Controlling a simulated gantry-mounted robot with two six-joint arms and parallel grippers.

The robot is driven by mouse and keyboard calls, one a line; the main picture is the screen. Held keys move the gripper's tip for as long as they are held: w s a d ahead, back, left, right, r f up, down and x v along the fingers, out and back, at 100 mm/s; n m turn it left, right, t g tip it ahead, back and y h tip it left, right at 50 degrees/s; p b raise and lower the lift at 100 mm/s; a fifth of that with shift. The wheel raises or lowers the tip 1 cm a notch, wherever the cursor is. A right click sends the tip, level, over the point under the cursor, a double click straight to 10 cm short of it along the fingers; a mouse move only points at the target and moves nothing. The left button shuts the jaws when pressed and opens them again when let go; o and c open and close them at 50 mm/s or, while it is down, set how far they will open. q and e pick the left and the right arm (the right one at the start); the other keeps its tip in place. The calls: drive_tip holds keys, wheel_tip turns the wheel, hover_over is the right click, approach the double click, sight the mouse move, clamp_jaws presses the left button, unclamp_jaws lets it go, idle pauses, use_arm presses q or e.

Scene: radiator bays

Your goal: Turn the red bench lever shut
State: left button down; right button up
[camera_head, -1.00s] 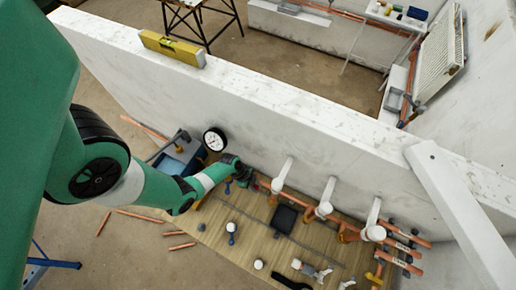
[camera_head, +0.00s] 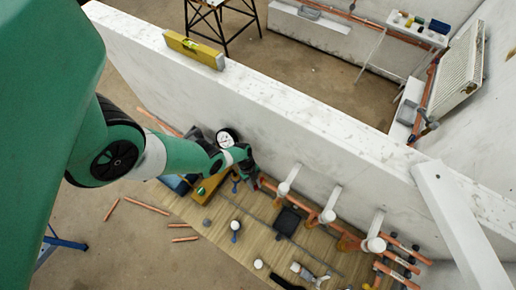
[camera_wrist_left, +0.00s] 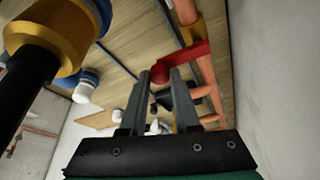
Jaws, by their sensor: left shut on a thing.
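The red lever (camera_wrist_left: 190,55) sits on a copper pipe (camera_wrist_left: 208,75) in the left wrist view. Its rounded red end lies between the fingertips of my left gripper (camera_wrist_left: 162,80), which is shut on it. In the head view my left gripper (camera_head: 246,172) is low by the wall, beside the left end of the copper pipe run. The lever is too small and covered there to make out. My right gripper is not in view.
A dial gauge (camera_head: 227,137) is close behind my left gripper. White-topped fittings (camera_head: 328,215) stand along the pipe run to the right. A black pad (camera_head: 287,221) and loose tools lie on the wooden bench (camera_head: 220,225). A white wall (camera_head: 300,135) rises behind.

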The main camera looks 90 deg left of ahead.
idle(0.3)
use_arm(q)
drive_tip(key=c, duration=0.6)
unclamp_jaws()
drive_tip(key=shift+a, duration=0.1)
drive_tip(key=shift+c, duration=0.2)
